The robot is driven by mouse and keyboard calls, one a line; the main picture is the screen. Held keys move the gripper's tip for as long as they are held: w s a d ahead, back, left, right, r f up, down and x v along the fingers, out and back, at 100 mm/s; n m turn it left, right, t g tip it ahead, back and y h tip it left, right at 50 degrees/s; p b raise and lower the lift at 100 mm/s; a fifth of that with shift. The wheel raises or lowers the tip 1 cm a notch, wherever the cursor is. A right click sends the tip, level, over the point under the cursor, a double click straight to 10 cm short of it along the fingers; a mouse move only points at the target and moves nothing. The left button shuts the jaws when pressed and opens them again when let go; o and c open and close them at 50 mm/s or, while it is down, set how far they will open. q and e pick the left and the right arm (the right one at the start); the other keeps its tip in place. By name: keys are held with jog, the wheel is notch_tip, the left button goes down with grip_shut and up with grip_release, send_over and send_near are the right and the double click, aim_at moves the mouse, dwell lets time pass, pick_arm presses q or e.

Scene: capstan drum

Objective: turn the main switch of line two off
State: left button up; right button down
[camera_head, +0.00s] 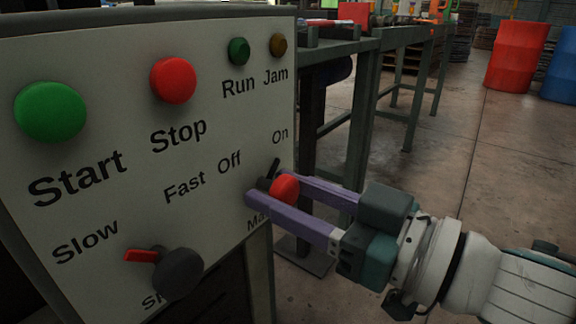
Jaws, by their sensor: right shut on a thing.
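The main switch (284,189) is a red knob with a black pointer on the right side of a pale control panel (110,130). Its pointer tilts up and to the right, toward the "On" label; the "Off" label is to its upper left. The label below it is partly hidden by a finger. My right gripper (268,190) comes in from the right, its two purple fingers closed on the red knob, one on each side. My left gripper is not in view.
The panel also carries a green Start button (50,112), a red Stop button (173,80), Run (238,51) and Jam (278,45) lamps, and a Slow/Fast knob (177,271). A green conveyor frame (362,110) stands behind. Red (516,56) and blue (562,72) barrels stand far right.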

jog(key=shift+n, duration=0.4)
jog(key=n, duration=0.3)
jog(key=shift+n+p, duration=0.3)
jog(key=shift+p, duration=0.05)
jog(key=n, duration=0.4)
jog(key=shift+n, duration=0.3)
jog(key=n, duration=0.4)
jog(key=shift+w+n, duration=0.1)
jog(key=shift+n, duration=0.2)
jog(key=shift+n+b, duration=0.45)
jog(key=shift+n, duration=1.75)
jog(key=shift+r, duration=0.1)
jog(key=shift+c, duration=2)
grip_release()
jog(key=shift+d, duration=0.15)
